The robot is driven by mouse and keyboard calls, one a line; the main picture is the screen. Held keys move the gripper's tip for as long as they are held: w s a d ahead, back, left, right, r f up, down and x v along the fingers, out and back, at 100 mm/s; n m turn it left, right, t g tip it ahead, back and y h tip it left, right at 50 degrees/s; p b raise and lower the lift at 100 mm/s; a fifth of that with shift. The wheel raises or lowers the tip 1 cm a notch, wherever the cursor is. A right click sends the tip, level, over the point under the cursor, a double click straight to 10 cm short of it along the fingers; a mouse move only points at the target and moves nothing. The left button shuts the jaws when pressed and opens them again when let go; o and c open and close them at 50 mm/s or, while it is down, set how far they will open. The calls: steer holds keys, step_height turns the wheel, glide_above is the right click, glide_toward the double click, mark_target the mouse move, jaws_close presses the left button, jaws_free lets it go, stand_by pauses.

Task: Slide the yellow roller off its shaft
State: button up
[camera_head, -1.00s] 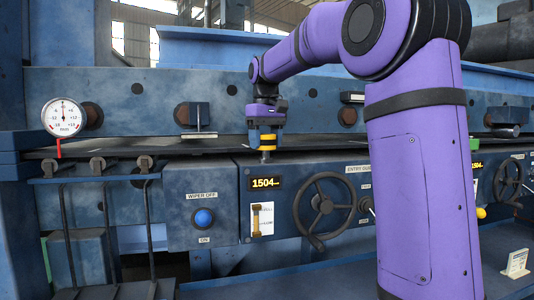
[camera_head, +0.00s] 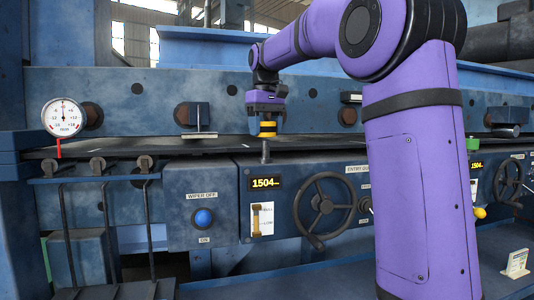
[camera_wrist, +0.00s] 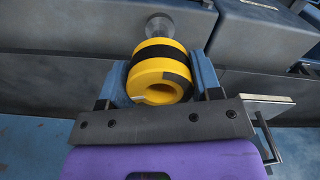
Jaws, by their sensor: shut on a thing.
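The yellow roller (camera_head: 267,130) has a dark band and stands upright at the top of a thin grey shaft (camera_head: 265,151) in the head view. My gripper (camera_head: 267,123) comes from above and is shut on the roller. In the wrist view, the roller (camera_wrist: 160,72) sits between the two blue fingers of my gripper (camera_wrist: 160,80), with its open bore facing the camera. A grey rounded part of the shaft (camera_wrist: 160,26) shows beyond it. I cannot tell whether the shaft's tip is still inside the roller.
The shaft rises from a blue machine panel with a 1504 display (camera_head: 265,183) and a handwheel (camera_head: 325,206). A dark flat strip (camera_head: 190,146) runs behind the shaft. A round dial gauge (camera_head: 64,117) is at left. Space above the roller is partly taken by my arm.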

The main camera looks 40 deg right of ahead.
steer(key=shift+r, duration=1.1)
